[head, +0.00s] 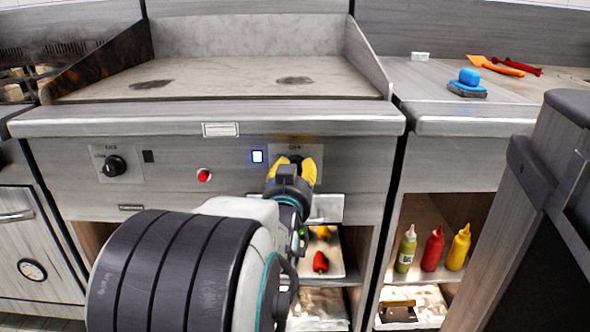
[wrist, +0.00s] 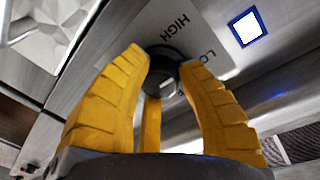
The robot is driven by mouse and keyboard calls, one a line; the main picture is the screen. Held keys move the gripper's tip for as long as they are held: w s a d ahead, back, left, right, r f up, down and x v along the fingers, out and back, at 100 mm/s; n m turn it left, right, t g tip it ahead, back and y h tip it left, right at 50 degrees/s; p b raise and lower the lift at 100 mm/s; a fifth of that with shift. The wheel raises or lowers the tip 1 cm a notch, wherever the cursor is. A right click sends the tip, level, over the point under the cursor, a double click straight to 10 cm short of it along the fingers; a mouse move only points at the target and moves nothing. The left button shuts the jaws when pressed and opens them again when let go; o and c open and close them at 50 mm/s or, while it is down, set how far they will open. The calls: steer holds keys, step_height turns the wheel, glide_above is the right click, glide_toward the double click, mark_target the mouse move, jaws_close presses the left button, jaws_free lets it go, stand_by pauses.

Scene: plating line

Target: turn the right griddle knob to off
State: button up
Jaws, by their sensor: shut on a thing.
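The right griddle knob (wrist: 165,68) is black and round, on a grey label plate that reads HIGH and LO in the wrist view. My gripper (head: 292,166) has yellow fingers and is shut around this knob. It also shows in the wrist view (wrist: 166,72), with fingers on both sides of the knob. In the head view the fingers hide most of the knob. The griddle (head: 225,74) is above the front panel. A lit white indicator with a blue rim (head: 257,156) is left of the right knob and also shows in the wrist view (wrist: 249,28).
The left griddle knob (head: 115,165) and a red button (head: 204,175) are on the same panel. Below are a tray with peppers (head: 341,262) and several sauce bottles (head: 432,248). A dark bin-like body stands at far right.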

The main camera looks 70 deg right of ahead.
steer(key=shift+r, duration=0.2)
steer(key=shift+d+r+m, duration=0.1)
steer(key=shift+m, duration=0.6)
steer(key=shift+m+y, duration=0.3)
steer(key=shift+m, duration=1.8)
steer(key=o, duration=1.2)
steer(key=shift+w, duration=0.1)
steer(key=shift+f, duration=0.2)
